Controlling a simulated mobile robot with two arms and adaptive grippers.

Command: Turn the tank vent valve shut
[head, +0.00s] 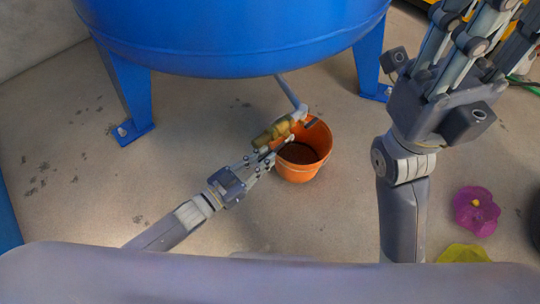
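The blue tank (235,35) stands on legs at the top of the head view. A thin grey pipe (290,92) runs down from its underside to a brass valve (270,134) above an orange bucket. My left gripper (278,148) is right at the valve, its fingers just below and overlapping the brass body. I cannot tell whether they touch or close on it. The valve's handle is not clearly distinguishable. My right gripper (478,35) is raised at the upper right, away from the valve, fingers spread and empty; its fingertips are partly cut off.
The orange bucket (316,160) stands on the concrete floor under the valve, close to my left fingers. Tank legs (127,90) stand left and right of the pipe. A magenta flower-shaped object (476,210) and a yellow one (462,254) lie at the lower right. Floor at left is clear.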

